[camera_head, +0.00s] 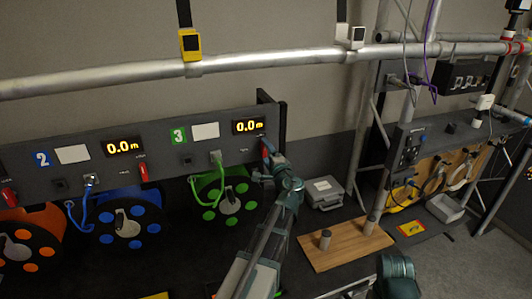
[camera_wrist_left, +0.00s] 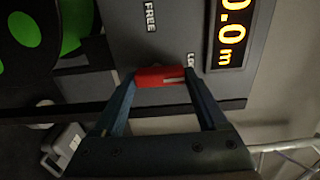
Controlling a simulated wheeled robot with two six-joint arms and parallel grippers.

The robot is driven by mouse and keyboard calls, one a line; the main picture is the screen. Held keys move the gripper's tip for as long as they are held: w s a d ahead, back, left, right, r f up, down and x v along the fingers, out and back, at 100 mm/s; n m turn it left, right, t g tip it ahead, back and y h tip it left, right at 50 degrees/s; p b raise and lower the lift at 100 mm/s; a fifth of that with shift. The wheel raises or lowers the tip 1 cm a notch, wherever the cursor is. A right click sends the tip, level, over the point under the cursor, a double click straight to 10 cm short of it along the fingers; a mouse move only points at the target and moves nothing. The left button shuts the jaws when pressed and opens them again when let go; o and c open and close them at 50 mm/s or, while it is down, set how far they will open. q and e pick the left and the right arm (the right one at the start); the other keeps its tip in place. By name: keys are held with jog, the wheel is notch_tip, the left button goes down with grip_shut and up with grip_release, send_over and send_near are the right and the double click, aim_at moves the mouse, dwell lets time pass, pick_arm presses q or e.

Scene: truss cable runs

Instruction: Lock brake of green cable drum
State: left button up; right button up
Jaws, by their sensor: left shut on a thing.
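The green cable drum (camera_head: 208,215) sits below panel section 3, with a green cable (camera_head: 196,188) running up to a socket. Its red brake lever (camera_head: 265,147) is at the panel's right end, under the lit 0.0 m display (camera_head: 249,126). My left gripper (camera_head: 267,166) is at this lever. In the left wrist view the red lever (camera_wrist_left: 160,76) lies between the two fingertips, which are shut on it. The FREE label (camera_wrist_left: 150,16) and a partly hidden label starting LO (camera_wrist_left: 190,60) show near it. The drum's green edge (camera_wrist_left: 76,22) is at upper left. My right gripper is not in view.
The blue drum (camera_head: 128,226) and orange drum (camera_head: 30,240) stand left, with red levers (camera_head: 143,172) on the panel above. A grey case (camera_head: 324,192) and a wooden board with pegs (camera_head: 345,245) lie right of my left arm. A truss pipe (camera_head: 130,77) runs above the panel.

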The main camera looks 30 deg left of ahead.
pick_arm(q)
jog(key=o, duration=1.3)
jog(key=shift+s+d, duration=0.1)
jog(key=v, duration=1.3)
jog(key=shift+s+d, duration=0.2)
